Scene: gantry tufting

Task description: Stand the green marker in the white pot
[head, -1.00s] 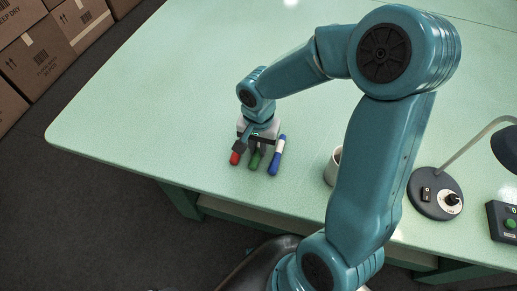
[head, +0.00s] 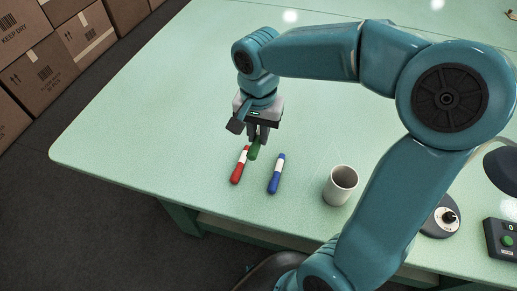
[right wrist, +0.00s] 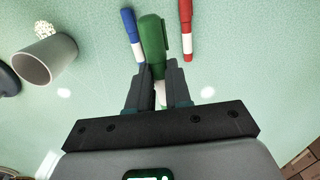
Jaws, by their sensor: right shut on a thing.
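The green marker (head: 254,151) is held between the fingers of my right gripper (head: 257,136). In the right wrist view the green marker (right wrist: 152,42) points away from the shut fingers (right wrist: 157,85), its green end outermost and a bit of white between the fingers. In the head view it appears lifted above the table. The white pot (head: 341,186) stands upright on the table to the right of the gripper. It also shows in the right wrist view (right wrist: 48,60), at the left. My left gripper is not in view.
A red marker (head: 237,172) and a blue marker (head: 276,175) lie on the green table (head: 130,140), on either side below the green one. A lamp base (head: 441,219) and a control box (head: 503,239) stand right of the pot. Cartons (head: 70,32) are beyond the table's left edge.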

